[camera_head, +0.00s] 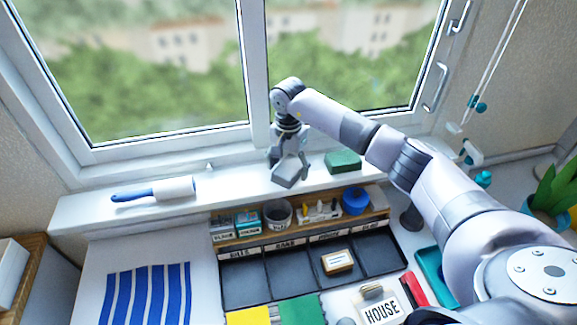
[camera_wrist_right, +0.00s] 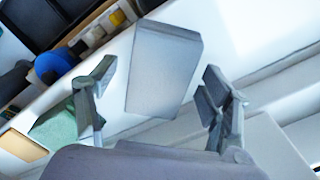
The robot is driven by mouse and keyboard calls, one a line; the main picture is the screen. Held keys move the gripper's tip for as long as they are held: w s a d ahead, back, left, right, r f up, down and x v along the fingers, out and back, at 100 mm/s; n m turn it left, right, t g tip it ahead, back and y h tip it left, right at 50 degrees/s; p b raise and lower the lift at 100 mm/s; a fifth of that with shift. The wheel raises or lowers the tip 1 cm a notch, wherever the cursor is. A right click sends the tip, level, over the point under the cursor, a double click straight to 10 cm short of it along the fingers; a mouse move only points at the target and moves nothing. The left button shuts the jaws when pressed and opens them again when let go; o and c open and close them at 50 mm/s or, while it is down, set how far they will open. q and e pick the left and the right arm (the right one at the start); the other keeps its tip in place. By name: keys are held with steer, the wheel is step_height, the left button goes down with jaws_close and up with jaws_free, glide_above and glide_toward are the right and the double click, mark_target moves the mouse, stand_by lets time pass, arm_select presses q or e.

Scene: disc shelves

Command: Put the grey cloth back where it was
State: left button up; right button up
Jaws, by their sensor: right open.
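The grey cloth (camera_head: 289,174) is a folded, flat grey block on the white windowsill, below my right gripper (camera_head: 290,152). In the right wrist view the cloth (camera_wrist_right: 164,62) lies between and beyond the open fingers of my right gripper (camera_wrist_right: 158,82). The fingers are spread on either side of it in the picture, with no visible contact. The gripper partly hides the cloth in the head view. My left gripper is not in view.
A green block (camera_head: 343,161) sits on the windowsill (camera_head: 235,186) just right of the cloth. A lint roller (camera_head: 155,190) with a blue handle lies farther left. Below is a wooden shelf with small boxes, a cup (camera_head: 277,212) and a blue roll (camera_head: 355,201), above a dark compartment tray (camera_head: 290,278).

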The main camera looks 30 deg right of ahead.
mark_target(289, 167)
step_height(289, 167, up, 12)
steer(key=b, duration=0.4)
steer(key=shift+f, duration=0.1)
stand_by(0.3)
